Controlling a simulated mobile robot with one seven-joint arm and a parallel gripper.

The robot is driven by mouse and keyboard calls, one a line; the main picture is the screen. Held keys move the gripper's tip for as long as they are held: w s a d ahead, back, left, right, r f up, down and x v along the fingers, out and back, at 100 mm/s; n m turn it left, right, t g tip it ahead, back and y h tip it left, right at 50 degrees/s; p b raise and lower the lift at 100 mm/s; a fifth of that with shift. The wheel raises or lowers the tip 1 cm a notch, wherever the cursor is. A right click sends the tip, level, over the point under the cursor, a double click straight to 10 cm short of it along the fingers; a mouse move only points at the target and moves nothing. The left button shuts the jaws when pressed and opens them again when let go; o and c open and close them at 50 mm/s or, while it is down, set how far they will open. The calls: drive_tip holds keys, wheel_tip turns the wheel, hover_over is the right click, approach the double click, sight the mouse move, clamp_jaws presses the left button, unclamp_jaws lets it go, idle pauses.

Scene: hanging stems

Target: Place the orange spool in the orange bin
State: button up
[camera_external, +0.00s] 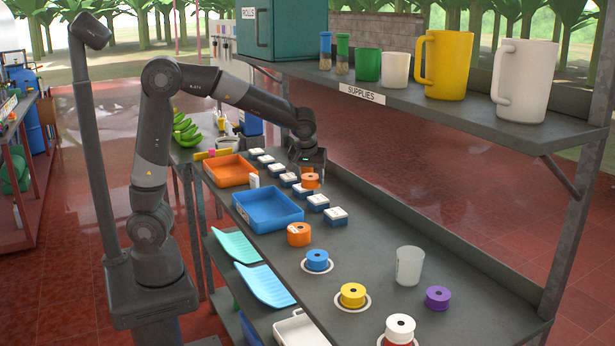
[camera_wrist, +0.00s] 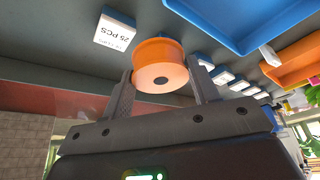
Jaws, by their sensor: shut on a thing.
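My gripper (camera_external: 309,168) is shut on an orange spool (camera_external: 310,182), which also shows between the two fingers in the wrist view (camera_wrist: 160,55). The spool is over the bench by the row of small white-topped boxes, right of the bins. The orange bin (camera_external: 231,184) is a shallow tray farther back on the left and looks empty; it shows at the right in the wrist view (camera_wrist: 291,68). A second orange spool (camera_external: 299,236) sits on the bench near the blue bin's front corner.
The blue bin (camera_external: 268,222) lies in front of the orange bin. Small boxes (camera_external: 335,215) line their right side. A supplies shelf (camera_external: 440,112) overhangs the right.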

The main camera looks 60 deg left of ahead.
drive_tip(key=w+a+n+g+y, duration=0.15)
drive_tip(key=a+n, duration=0.35)
drive_tip(key=a, duration=0.9)
drive_tip(key=n+g+h, duration=0.1)
drive_tip(key=n+g, duration=0.3)
drive_tip(key=n, duration=0.6)
hover_over(228, 174)
drive_tip(key=w+d, duration=0.1)
drive_tip(key=d, duration=0.1)
wheel_tip(228, 174, down, 8)
drive_tip(key=shift+w+r, duration=0.1)
drive_tip(key=shift+a+f, duration=0.35)
drive_tip(key=shift+a, duration=0.1)
drive_tip(key=shift+f, duration=1.95)
drive_tip(key=shift+f, duration=0.15)
drive_tip(key=o, duration=1)
